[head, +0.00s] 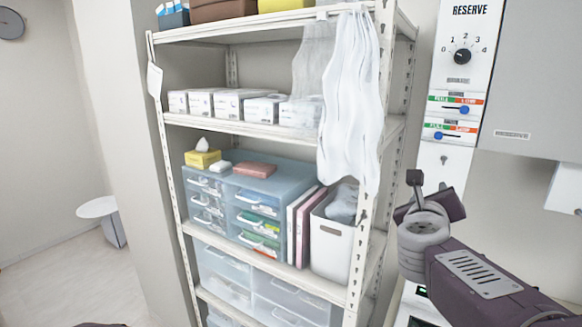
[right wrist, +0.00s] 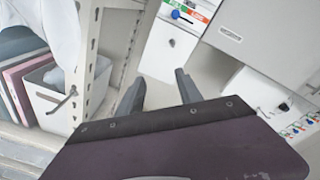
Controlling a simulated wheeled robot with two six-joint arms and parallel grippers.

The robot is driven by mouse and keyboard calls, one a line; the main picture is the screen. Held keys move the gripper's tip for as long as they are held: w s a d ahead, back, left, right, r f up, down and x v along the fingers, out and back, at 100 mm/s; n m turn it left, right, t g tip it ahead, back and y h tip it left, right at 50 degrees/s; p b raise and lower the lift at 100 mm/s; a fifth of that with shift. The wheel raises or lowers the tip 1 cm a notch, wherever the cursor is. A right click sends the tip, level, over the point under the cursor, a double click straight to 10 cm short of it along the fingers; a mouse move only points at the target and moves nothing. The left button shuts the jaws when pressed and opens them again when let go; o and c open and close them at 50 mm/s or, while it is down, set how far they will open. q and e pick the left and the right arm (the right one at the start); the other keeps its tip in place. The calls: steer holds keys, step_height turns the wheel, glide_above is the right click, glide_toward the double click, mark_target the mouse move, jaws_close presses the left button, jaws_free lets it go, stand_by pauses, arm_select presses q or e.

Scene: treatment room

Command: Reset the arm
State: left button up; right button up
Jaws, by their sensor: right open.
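My right arm (head: 480,275) comes in from the lower right in the head view, a dark purple link with a grey wrist joint. My right gripper (head: 428,184) is raised in front of the wall panel, to the right of the shelf rack. In the right wrist view its two dark fingers (right wrist: 161,88) stand apart with nothing between them, so it is open and empty. The wrist housing hides the lower middle of that view. My left gripper is not in view.
A white metal rack (head: 255,127) holds boxes, blue drawers (head: 215,210) and a white bin (head: 330,245). White cloth (head: 352,110) hangs from its top. A wall panel with a RESERVE dial (head: 462,56) is at the right. A small round table (head: 97,207) stands far left.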

steer(key=s+a+f+n+g+y+b, duration=0.1)
steer(key=a+f+n+g+y, duration=0.2)
steer(key=f+n, duration=0.55)
steer(key=s+a+f+n+y+b, duration=0.15)
steer(key=a+f+n, duration=0.3)
steer(key=f, duration=0.75)
steer(key=s+a+f+n+g+y+b, duration=0.15)
steer(key=a+f+n+y, duration=0.25)
steer(key=f+n, duration=0.5)
steer(key=s+f+n+g, duration=0.9)
steer(key=s+f+n, duration=0.3)
steer(key=s, duration=0.6)
step_height(320, 180, down, 2)
steer(key=shift+n, duration=0.3)
steer(key=shift+a, duration=0.15)
